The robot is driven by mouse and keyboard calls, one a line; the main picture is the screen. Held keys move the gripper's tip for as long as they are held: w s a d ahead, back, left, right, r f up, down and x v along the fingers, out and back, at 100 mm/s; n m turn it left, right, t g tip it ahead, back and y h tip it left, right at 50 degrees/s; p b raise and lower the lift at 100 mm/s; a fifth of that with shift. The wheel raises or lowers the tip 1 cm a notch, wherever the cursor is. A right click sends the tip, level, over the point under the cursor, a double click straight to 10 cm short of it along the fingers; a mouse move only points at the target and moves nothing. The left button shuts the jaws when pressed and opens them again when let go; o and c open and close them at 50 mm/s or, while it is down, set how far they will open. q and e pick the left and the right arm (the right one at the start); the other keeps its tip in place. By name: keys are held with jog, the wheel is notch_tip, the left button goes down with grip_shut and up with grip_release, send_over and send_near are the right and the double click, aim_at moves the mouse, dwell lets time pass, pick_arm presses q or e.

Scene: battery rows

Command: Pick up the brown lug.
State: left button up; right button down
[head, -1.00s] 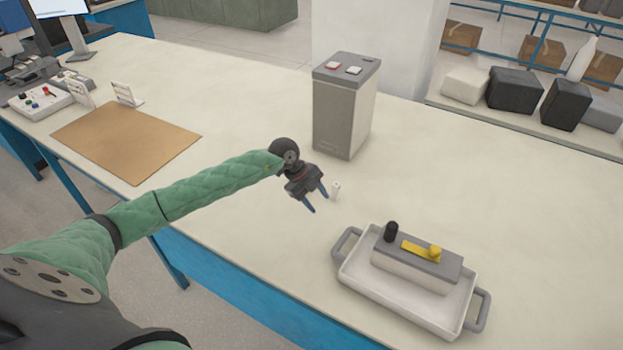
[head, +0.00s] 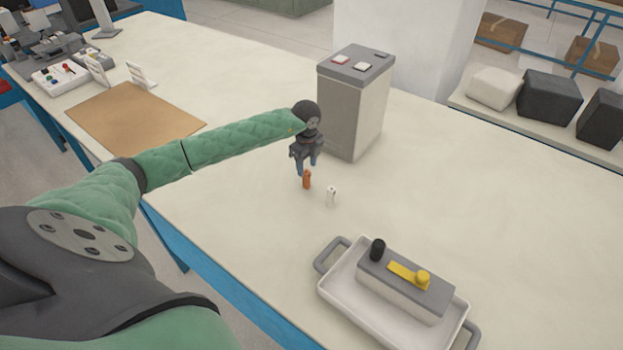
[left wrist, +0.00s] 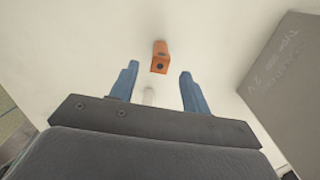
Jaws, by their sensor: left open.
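The brown lug (head: 307,179) is a small orange-brown upright piece on the white table. It stands just in front of my left gripper (head: 307,168), close to its blue fingertips. In the left wrist view the lug (left wrist: 160,58) shows beyond and between the two open fingers (left wrist: 155,82), with a dark round hole in its face. The left gripper is open and empty. Whether a finger touches the lug cannot be told. My right gripper is not in view.
A small white lug (head: 331,195) stands right of the brown one. A tall grey battery (head: 352,110) stands behind the gripper. A brown mat (head: 130,118) lies at left.

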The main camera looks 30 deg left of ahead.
aim_at(306, 172)
pick_arm(q)
jog(key=shift+s+a+f, duration=0.1)
jog(key=shift+s+f, duration=0.05)
jog(key=shift+f, duration=0.65)
jog(key=f+b, duration=0.2)
jog(key=f, duration=0.2)
jog(key=shift+w, duration=0.2)
jog(key=shift+f, duration=0.45)
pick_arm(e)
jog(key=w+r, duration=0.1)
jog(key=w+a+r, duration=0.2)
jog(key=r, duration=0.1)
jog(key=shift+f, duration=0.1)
pick_arm(q)
grip_shut()
